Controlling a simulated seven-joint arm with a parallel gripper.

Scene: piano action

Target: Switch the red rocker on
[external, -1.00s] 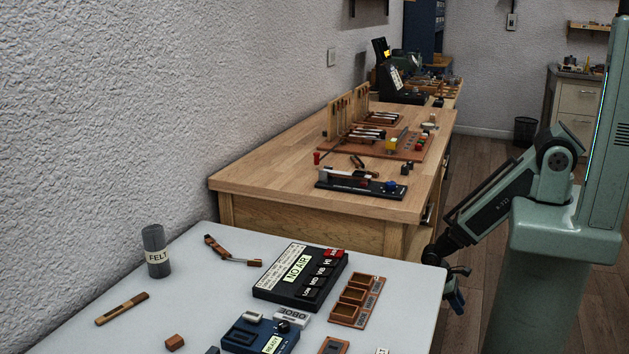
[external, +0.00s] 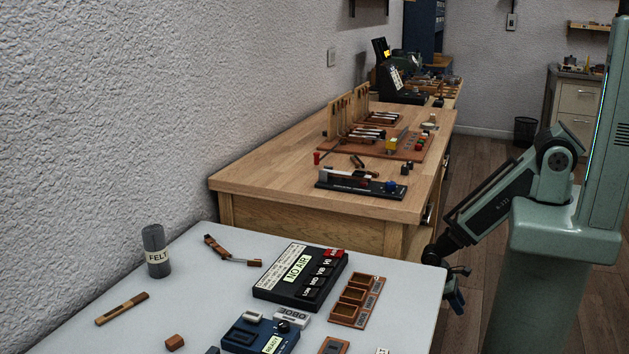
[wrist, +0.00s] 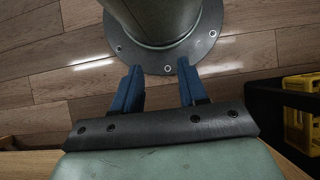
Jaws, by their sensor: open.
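A black box (external: 300,276) with a display reading NO AIR lies on the pale table at the front. A red rocker (external: 334,253) sits at the far right end of its row of switches; the other switches in the row are black. The red rocker is too small for me to tell its position. My gripper (external: 457,298) hangs beyond the right edge of the pale table, well apart from the box. In the wrist view my gripper (wrist: 160,80) has its two blue fingers apart with nothing between them, above the wooden floor.
A brown tray with compartments (external: 356,299) lies right of the black box. A blue device (external: 258,335) and a white OBOE block (external: 291,318) are in front. A grey FELT cylinder (external: 156,251) stands at the left. A yellow crate (wrist: 300,112) shows at the right in the wrist view.

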